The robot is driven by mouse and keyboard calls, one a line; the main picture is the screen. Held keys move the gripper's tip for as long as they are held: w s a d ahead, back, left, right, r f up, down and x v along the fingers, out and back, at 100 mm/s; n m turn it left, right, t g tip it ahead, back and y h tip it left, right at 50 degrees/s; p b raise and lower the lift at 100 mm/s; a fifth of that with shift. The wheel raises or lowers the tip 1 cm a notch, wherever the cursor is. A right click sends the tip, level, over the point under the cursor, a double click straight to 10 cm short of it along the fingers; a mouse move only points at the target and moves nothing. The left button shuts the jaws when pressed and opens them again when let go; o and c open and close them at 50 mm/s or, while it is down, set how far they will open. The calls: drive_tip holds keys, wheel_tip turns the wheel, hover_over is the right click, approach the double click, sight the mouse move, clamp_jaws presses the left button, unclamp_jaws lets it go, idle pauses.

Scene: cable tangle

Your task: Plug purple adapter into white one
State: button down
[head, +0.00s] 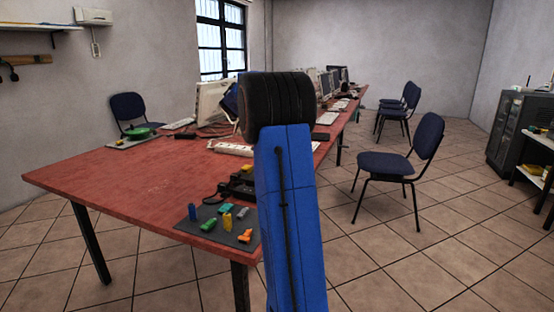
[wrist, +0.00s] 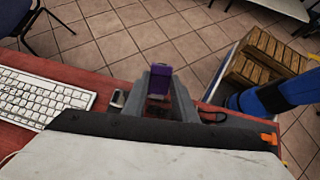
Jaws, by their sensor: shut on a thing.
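My gripper (wrist: 161,84) is shut on a purple adapter (wrist: 158,83), which sits upright between its two grey fingers in the wrist view. In the head view the gripper and the purple adapter are hidden behind my blue arm. A long white strip (head: 231,148), perhaps a power strip, lies on the red table just left of my arm in the head view. I cannot make out a separate white adapter in either view.
A dark mat (head: 220,232) with several coloured adapters lies at the near corner of the red table (head: 110,180). A white keyboard (wrist: 42,98) is left of my gripper. Chairs, including one dark chair (head: 395,163), stand right of the table. A wooden crate (wrist: 262,58) is on the right.

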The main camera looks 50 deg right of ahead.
drive_tip(key=shift+w+d+r+n+t+h, duration=0.45)
drive_tip(key=shift+d+n+t+h, duration=0.2)
drive_tip(key=shift+n+t+h, duration=1.7)
drive_tip(key=shift+w+d+r+n+t+h, duration=0.35)
drive_tip(key=shift+w+d+n+t+h, duration=0.25)
drive_tip(key=shift+n+t+h, duration=1.7)
drive_tip(key=shift+w+d+r+n+t+h, duration=0.6)
drive_tip(key=shift+n+t+h, duration=0.95)
drive_tip(key=shift+n+t, duration=1.55)
drive_tip(key=shift+s+d+f+n+g, duration=0.15)
drive_tip(key=shift+s+f+n+g, duration=0.1)
drive_tip(key=shift+n+g, duration=0.2)
drive_tip(key=shift+f, duration=2.35)
drive_tip(key=shift+f, duration=1.1)
drive_tip(key=c, duration=1.4)
unclamp_jaws()
drive_tip(key=shift+o, duration=0.2)
drive_tip(key=shift+a, duration=0.2)
